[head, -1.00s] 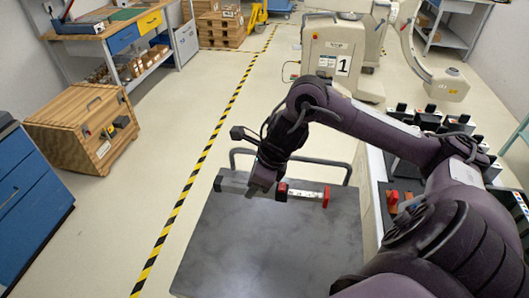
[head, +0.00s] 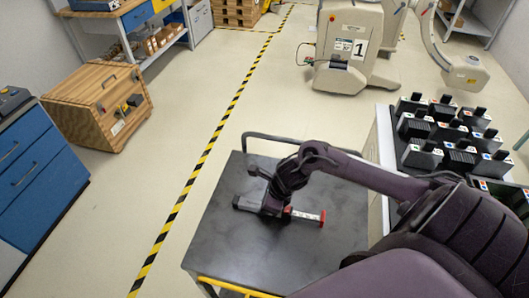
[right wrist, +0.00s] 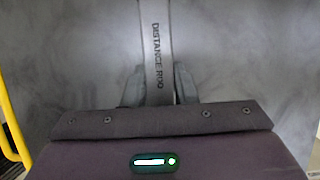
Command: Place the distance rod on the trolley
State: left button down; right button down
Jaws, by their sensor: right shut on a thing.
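The trolley (head: 225,245) has a flat dark top with a grey rail at its far end and a yellow bar at its near end. My right gripper (head: 271,207) is over the middle of the top and shut on the distance rod (head: 304,214). The rod lies across the jaws, with its grey end to the left and its white, red-tipped end to the right. In the right wrist view the rod (right wrist: 155,40) shows its "DISTANCE ROD" lettering between the two fingers (right wrist: 158,88). It is close to the top; I cannot tell whether it touches. My left gripper is out of view.
A white cart (head: 381,140) with several black devices stands right of the trolley. A wooden box (head: 100,108) and a blue cabinet (head: 35,165) are at the left. A beige machine (head: 350,50) marked 1 stands behind. The floor left of the trolley is clear.

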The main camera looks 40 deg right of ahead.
jog(key=c, duration=1.2)
grip_release()
jog(key=shift+o, duration=0.2)
jog(key=b+v, duration=0.1)
jog(key=v, duration=0.9)
jog(key=shift+s+d, duration=0.15)
jog(key=shift+s, duration=0.05)
jog(key=shift+s+r, duration=0.2)
jog(key=shift+r, duration=0.7)
jog(key=shift+d, duration=0.1)
